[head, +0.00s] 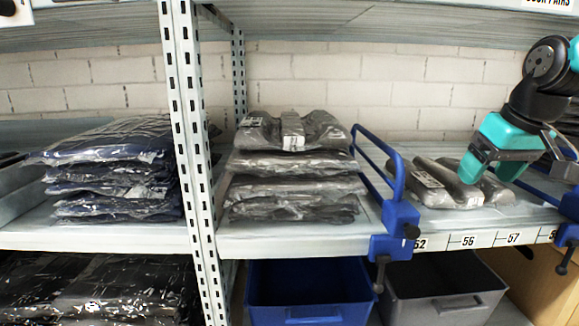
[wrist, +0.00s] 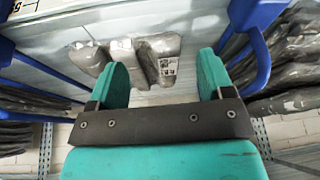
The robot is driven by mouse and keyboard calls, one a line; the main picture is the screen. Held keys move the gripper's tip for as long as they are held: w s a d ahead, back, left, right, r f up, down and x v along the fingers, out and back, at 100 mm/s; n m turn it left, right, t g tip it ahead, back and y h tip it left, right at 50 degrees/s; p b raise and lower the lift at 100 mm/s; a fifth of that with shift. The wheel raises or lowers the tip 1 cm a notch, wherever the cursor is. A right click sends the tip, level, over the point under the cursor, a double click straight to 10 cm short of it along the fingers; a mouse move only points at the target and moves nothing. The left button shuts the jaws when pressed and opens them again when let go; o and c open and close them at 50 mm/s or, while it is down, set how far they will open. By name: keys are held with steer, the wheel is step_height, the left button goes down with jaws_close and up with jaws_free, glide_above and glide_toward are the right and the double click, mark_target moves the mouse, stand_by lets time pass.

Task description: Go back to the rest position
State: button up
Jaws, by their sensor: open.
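My gripper (head: 488,165) is at the right of the head view, over the shelf section between two blue dividers. In the wrist view my gripper (wrist: 165,82) shows two teal fingers spread apart with nothing held between them. Grey bagged garments (head: 447,184) lie on the shelf under and left of the fingers. They also show beyond the fingertips in the wrist view (wrist: 155,58). In the head view the gripper hides part of the right-hand bag, and I cannot tell whether a finger touches it.
A blue divider (head: 393,190) clamped to the shelf edge stands left of my gripper, another (head: 568,205) at the right. A stack of grey bags (head: 293,165) and a stack of dark blue bags (head: 110,170) flank the metal post (head: 186,130). Bins (head: 308,285) sit below.

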steer(key=s+a+r+n+g+y+p, duration=0.25)
steer(key=s+a+p, duration=0.35)
steer(key=s+a, duration=0.4)
steer(key=s+a+r+n+g+y+p, duration=0.1)
steer(key=s+a+n+p, duration=0.2)
steer(key=s+a+p, duration=0.65)
steer(key=s+d+r+p, duration=0.1)
steer(key=s+r+p, duration=0.2)
steer(key=r+p, duration=3)
step_height(320, 180, up, 4)
steer(key=shift+s+p, duration=0.2)
steer(key=shift+p, duration=0.1)
steer(key=shift+g, duration=0.25)
